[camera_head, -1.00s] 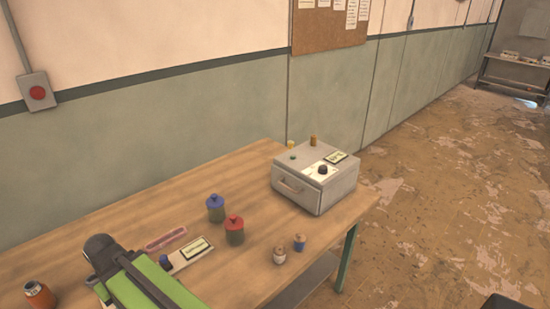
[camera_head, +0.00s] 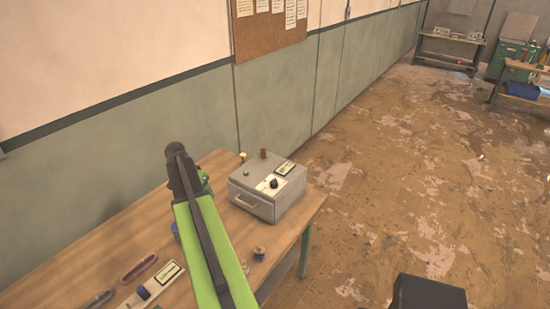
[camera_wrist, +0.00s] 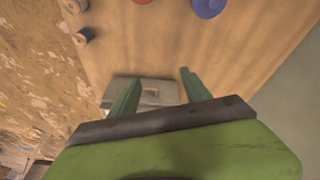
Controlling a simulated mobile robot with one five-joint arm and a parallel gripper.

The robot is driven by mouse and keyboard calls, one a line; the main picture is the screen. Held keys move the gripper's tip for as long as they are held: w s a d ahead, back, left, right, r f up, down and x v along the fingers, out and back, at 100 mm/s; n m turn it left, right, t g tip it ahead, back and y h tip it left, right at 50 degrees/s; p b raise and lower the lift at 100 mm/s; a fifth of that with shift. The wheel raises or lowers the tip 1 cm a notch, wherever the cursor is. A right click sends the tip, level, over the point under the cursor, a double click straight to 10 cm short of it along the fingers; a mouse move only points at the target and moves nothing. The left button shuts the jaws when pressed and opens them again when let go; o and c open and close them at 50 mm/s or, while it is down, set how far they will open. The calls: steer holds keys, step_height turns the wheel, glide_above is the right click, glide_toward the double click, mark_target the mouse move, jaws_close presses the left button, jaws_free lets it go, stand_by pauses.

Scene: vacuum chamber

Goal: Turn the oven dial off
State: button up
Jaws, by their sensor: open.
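The grey oven box (camera_head: 262,208) stands on the wooden table's far right part, with a pink handle on its front. A black dial (camera_head: 274,184) sits on a white plate on its top; I cannot read its setting. My arm is raised left of the oven, and my gripper is mostly hidden behind it in the head view. In the wrist view my gripper (camera_wrist: 158,92) is open, with two green fingers apart and nothing held between them. Part of the oven (camera_wrist: 150,85) shows beyond and between the fingers; the dial cannot be made out there.
A second plate with a dark knob (camera_head: 143,292) lies at the table's front left. A small green knob and brown bottle stand on the oven.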

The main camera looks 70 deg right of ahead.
steer(key=s+d+r+m+g+p, duration=0.1)
steer(key=s+d+r+m+p, duration=0.2)
steer(key=s+d, duration=0.55)
steer(key=s+d+r+m+g+p, duration=0.1)
steer(key=s+d+r+m+p, duration=0.1)
steer(key=s+d+r+m, duration=0.5)
steer(key=n+b, duration=0.3)
steer(key=b, duration=1.3)
glide_toward(274, 182)
steer(key=shift+h, duration=0.3)
steer(key=x, duration=0.8)
steer(key=shift+s+a+f, duration=0.1)
steer(key=shift+a+f, duration=0.1)
steer(key=shift+a, duration=0.1)
steer(key=shift+s+d+f+b, duration=0.15)
steer(key=shift+d+f+b, duration=0.05)
steer(key=shift+f+b, duration=0.15)
steer(key=shift+r, duration=0.1)
